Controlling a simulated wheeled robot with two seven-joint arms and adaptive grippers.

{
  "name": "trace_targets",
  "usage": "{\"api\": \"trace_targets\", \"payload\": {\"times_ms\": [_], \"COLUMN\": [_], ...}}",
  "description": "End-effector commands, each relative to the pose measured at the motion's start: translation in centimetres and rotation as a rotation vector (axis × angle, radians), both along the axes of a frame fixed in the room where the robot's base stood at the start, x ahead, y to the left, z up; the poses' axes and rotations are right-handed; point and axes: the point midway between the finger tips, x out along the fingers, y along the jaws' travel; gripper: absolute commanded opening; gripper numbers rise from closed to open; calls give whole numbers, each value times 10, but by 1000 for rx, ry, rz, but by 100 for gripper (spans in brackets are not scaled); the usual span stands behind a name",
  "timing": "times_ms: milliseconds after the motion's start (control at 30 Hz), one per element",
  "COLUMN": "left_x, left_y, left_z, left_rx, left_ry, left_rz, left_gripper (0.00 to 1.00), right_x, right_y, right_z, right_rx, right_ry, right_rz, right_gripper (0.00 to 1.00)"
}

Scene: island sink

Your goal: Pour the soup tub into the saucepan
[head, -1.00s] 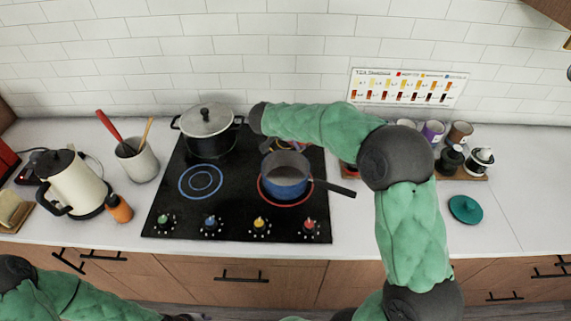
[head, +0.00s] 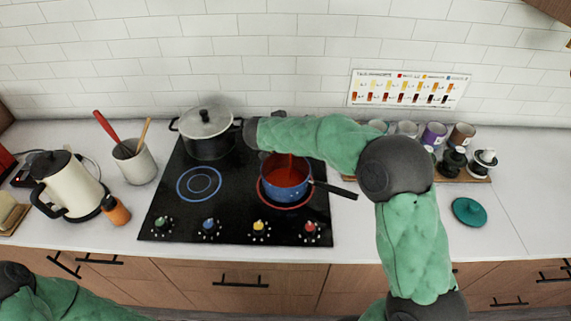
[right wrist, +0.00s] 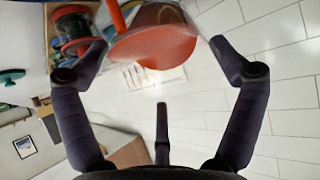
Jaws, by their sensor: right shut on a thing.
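The blue saucepan (head: 285,196) sits on the red-ringed front right burner, its black handle pointing right. Its inside now shows red soup. A red stream (head: 290,162) falls into it from above. My right gripper (right wrist: 160,48) is shut on the soup tub (right wrist: 150,45), which is tipped and smeared with red soup in the right wrist view. A red streak (right wrist: 115,14) of soup leaves the tub there. In the head view my right forearm hides most of the tub and gripper. My left arm shows at the lower left, but its gripper is out of view.
A lidded grey pot (head: 207,135) stands on the back left burner. A utensil crock (head: 135,160), an orange bottle (head: 116,210) and a cream kettle (head: 72,190) stand left. A teal lid (head: 468,211) lies right. Several cups and jars line the back right.

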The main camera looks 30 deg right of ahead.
Motion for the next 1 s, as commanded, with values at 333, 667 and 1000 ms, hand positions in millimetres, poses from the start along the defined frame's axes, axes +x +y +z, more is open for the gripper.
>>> {"api": "trace_targets", "payload": {"times_ms": [333, 667, 1000], "left_x": [0, 0, 0], "left_y": [0, 0, 0], "left_z": [-6, -11, -15], "left_rx": [0, 0, 0], "left_ry": [0, 0, 0], "left_rz": [0, 0, 0], "left_gripper": [40, 40, 40], "right_x": [-1, -1, -2], "right_y": [1, 3, 4], "right_z": [-3, -6, -8], "right_rx": [-32, -64, -101], "right_ry": [-16, -32, -49], "right_rz": [0, 1, 1], "right_gripper": [62, 62, 62]}}
